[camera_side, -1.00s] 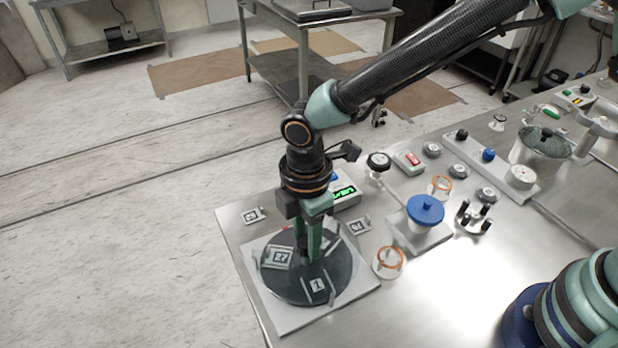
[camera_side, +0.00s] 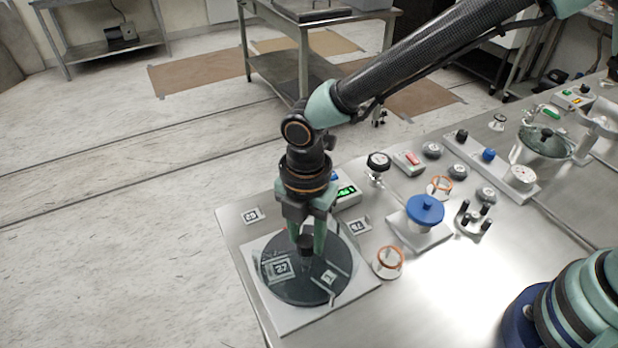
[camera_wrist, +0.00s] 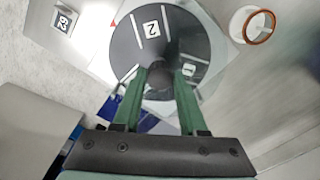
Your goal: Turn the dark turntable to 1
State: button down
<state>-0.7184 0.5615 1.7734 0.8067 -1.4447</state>
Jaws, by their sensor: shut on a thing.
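The dark turntable (camera_side: 305,293) is a round disc on a pale square plate (camera_side: 290,322), with thin raised dividers and labels on it. A small red mark (camera_wrist: 113,22) is on the plate at the upper left, outside the disc. My gripper (camera_side: 306,243) points down over the disc's middle, shut on the dark centre knob (camera_wrist: 160,78). The fingers hide part of the disc.
Tag cards (camera_side: 252,215) lie near. The table's left edge is close to the plate.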

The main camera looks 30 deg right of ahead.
aim_at(306, 240)
jog(key=shift+a+r+n, duration=0.15)
jog(key=shift+n, duration=8.75)
jog(key=shift+c, duration=2.2)
grip_release()
notch_tip(306, 240, up, 12)
